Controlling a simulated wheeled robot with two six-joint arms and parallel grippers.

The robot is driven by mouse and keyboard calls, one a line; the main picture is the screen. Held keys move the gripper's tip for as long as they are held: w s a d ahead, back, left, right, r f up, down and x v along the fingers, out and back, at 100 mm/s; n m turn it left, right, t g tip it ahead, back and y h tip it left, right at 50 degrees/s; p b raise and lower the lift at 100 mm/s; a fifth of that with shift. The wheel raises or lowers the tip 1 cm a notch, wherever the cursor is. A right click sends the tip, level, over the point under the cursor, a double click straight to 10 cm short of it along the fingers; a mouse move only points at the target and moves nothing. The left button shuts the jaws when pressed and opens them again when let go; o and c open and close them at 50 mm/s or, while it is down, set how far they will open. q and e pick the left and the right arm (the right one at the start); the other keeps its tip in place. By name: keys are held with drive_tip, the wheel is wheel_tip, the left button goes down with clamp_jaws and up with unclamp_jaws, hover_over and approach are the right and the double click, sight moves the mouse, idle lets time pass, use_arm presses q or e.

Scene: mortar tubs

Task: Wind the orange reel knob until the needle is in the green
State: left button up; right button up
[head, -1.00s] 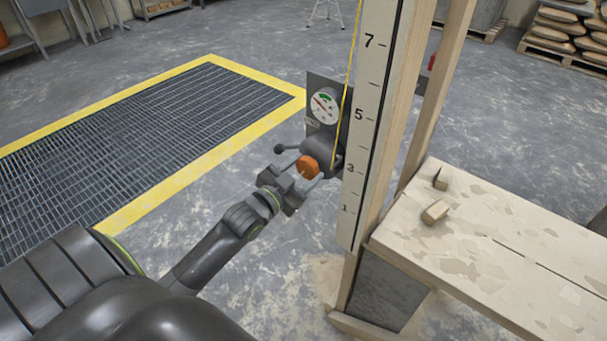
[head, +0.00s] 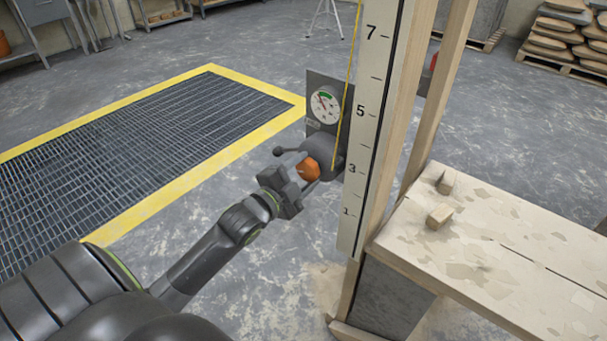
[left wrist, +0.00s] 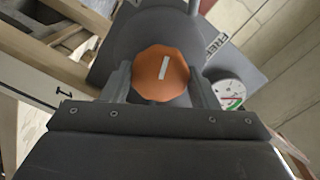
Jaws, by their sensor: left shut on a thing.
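The orange reel knob (head: 309,170) sits on the front of the dark grey reel (head: 323,150), beside the numbered post. My left gripper (head: 303,173) is shut on the knob, with one finger on each side. The left wrist view shows the orange knob (left wrist: 160,74) between the fingers, its white mark tilted slightly. The round gauge (head: 325,104) is on the plate above the reel. Its red needle points to the upper left, and the green band is at the top of the dial. The needle appears to be outside the green. My right gripper is not in view.
The numbered post (head: 364,150) stands just right of the reel, with a yellow line along it. A wooden bench (head: 490,250) with two small blocks is at the right. A yellow-edged floor grate (head: 150,140) lies at the left.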

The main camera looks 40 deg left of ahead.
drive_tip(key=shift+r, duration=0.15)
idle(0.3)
use_arm(q)
drive_tip(key=o, duration=1)
drive_tip(key=shift+s, duration=0.3)
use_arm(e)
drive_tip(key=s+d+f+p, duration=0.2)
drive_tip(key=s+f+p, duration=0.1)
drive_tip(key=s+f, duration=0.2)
use_arm(q)
drive_tip(key=s+a+b, duration=0.1)
drive_tip(key=s+b, duration=0.2)
drive_tip(key=s, duration=1.3)
drive_tip(key=shift+s+a, duration=0.2)
drive_tip(key=shift+s, duration=0.15)
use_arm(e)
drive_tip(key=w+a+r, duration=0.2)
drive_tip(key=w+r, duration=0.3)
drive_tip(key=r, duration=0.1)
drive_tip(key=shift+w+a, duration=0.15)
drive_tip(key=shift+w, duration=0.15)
